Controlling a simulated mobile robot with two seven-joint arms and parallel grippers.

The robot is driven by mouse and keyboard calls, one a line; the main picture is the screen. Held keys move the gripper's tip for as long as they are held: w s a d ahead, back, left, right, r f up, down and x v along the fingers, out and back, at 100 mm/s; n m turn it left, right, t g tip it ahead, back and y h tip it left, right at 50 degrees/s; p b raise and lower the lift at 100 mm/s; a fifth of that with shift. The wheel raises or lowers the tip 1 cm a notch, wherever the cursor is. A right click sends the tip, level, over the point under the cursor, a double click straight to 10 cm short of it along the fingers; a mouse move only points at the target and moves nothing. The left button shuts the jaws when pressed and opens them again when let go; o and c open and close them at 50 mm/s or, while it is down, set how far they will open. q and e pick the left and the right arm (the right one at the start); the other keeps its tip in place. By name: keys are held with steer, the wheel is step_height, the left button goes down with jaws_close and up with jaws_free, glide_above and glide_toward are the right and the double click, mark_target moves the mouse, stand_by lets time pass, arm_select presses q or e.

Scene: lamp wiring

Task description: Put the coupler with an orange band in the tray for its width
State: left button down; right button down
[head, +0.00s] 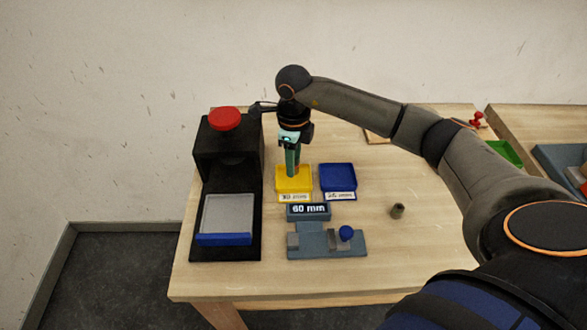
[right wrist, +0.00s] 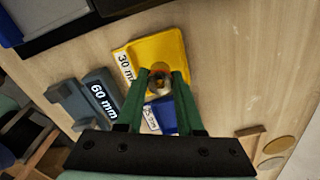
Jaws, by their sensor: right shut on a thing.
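My right gripper (head: 291,172) is shut on the coupler and points down over the yellow tray (head: 280,183). In the right wrist view the coupler (right wrist: 160,76) sits between the green fingertips, with orange showing on it. The yellow tray (right wrist: 165,48) lies below and behind it, and its label reads 30 mm. I cannot tell whether the coupler touches the tray. The blue tray (head: 338,176) stands right of the yellow one; its label is too small to read. A grey gauge (head: 326,243) with a blue knob and a 60 mm sign stands in front. My left gripper is not in view.
A black press (head: 228,160) with a red knob and grey plate stands at the left. A small brownish cylinder (head: 397,211) stands at the right on clear wood.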

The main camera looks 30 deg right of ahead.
steer(key=shift+f, duration=1.55)
steer(key=shift+f, duration=0.1)
steer(key=c, duration=0.8)
jaws_free()
steer(key=shift+c, duration=0.2)
step_height(320, 180, up, 12)
steer(key=shift+r, duration=0.15)
steer(key=shift+s, duration=0.1)
